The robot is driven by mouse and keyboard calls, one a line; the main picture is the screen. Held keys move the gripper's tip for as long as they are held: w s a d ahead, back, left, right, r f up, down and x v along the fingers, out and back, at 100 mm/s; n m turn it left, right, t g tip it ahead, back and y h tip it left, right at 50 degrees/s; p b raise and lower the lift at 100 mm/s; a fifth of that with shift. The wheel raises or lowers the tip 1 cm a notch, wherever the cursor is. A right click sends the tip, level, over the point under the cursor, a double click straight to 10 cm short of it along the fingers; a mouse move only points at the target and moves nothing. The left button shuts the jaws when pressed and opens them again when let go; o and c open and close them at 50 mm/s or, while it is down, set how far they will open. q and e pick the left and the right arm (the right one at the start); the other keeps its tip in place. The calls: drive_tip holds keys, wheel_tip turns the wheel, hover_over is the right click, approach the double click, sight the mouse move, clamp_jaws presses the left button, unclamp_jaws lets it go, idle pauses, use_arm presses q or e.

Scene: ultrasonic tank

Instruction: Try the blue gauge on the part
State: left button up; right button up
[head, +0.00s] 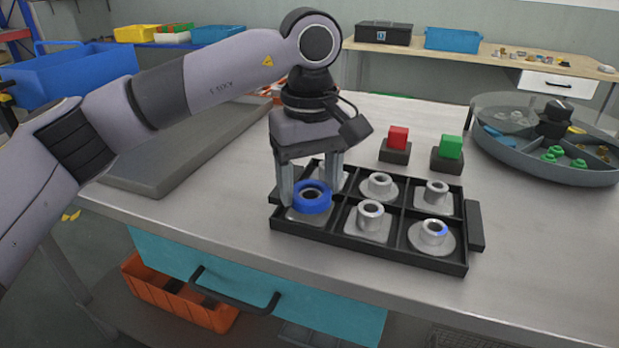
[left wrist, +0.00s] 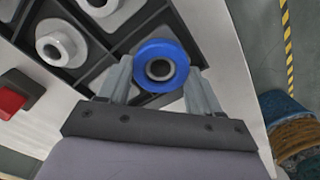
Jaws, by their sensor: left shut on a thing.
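The blue gauge (head: 313,203) is a thick ring. My left gripper (head: 311,190) is shut on it, pointing down with one finger on each side. The gauge is at the front-left compartment of the black tray (head: 350,246), over a grey part with a square flange (head: 296,214). The part's hollow boss shows inside the ring; whether the ring rests on the flange I cannot tell. The left wrist view also shows the gauge (left wrist: 142,75), with the grey boss (left wrist: 160,69) inside it. My right gripper is not in view.
Other grey flanged parts, such as this one (head: 370,221), fill neighbouring compartments. A red block (head: 398,138) and a green block (head: 450,149) stand on dark bases behind the tray. A round divided bin (head: 540,172) is at the right. The table front right is clear.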

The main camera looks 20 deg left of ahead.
use_arm(q)
drive_tip(key=shift+f+b, duration=0.4)
drive_tip(key=shift+f, duration=0.35)
drive_tip(key=shift+f, duration=0.1)
idle(1.1)
wheel_tip(320, 180, up, 6)
drive_tip(key=p, duration=0.4)
idle(1.0)
wheel_tip(320, 180, up, 4)
drive_tip(key=p, duration=0.4)
